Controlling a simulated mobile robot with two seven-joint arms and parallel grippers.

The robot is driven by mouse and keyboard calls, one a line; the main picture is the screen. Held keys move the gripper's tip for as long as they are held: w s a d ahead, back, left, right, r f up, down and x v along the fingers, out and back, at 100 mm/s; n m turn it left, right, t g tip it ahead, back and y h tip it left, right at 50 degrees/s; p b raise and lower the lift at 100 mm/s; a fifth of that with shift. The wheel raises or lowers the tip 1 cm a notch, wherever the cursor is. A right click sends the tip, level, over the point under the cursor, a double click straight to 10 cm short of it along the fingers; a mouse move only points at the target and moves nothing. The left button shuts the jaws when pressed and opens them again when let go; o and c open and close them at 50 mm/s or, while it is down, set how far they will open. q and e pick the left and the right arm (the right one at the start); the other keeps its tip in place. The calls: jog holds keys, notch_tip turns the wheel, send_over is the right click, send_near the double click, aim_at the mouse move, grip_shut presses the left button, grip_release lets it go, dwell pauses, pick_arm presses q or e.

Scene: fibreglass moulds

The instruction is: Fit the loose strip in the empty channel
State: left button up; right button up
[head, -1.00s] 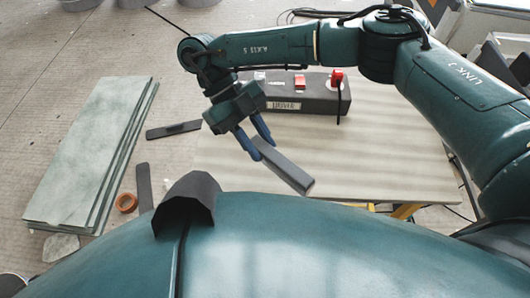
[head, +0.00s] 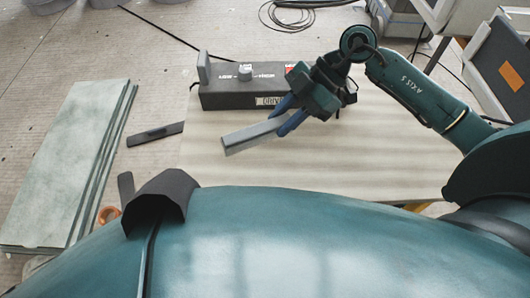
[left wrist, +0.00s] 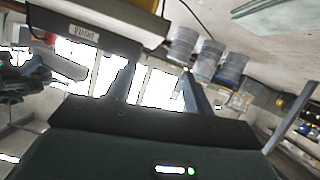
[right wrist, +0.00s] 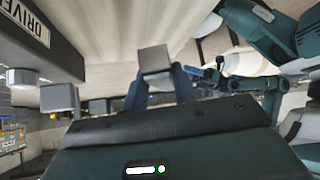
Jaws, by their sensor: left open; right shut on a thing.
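A grey bar-shaped strip (head: 250,137) is held above the pale tabletop in the head view, its free end pointing left. My right gripper (head: 279,122) is shut on its right end. The strip's end face (right wrist: 154,58) shows between the fingers in the right wrist view. My left gripper (left wrist: 158,88) shows only in its own wrist view, open with nothing between its fingers. I cannot make out an empty channel in any view.
A dark box (head: 228,95) with a label, knob and upright grey piece stands on the pale table (head: 350,150), behind the strip. Dark flat bars (head: 155,133) and a stack of greenish sheets (head: 65,165) lie left of the table. The table's right part is clear.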

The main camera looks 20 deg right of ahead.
notch_tip(320, 180, down, 4)
jog(key=shift+f+b, duration=0.1)
jog(key=shift+b, duration=0.25)
notch_tip(320, 180, down, 5)
jog(key=shift+f+b, duration=0.2)
jog(key=shift+b, duration=0.3)
jog(key=o, duration=1)
pick_arm(q)
jog(key=shift+s+a+r+t, duration=0.25)
jog(key=shift+s+a+t, duration=0.05)
jog(key=shift+a+t, duration=0.1)
pick_arm(e)
jog(key=shift+o, duration=0.2)
jog(key=shift+r, duration=0.15)
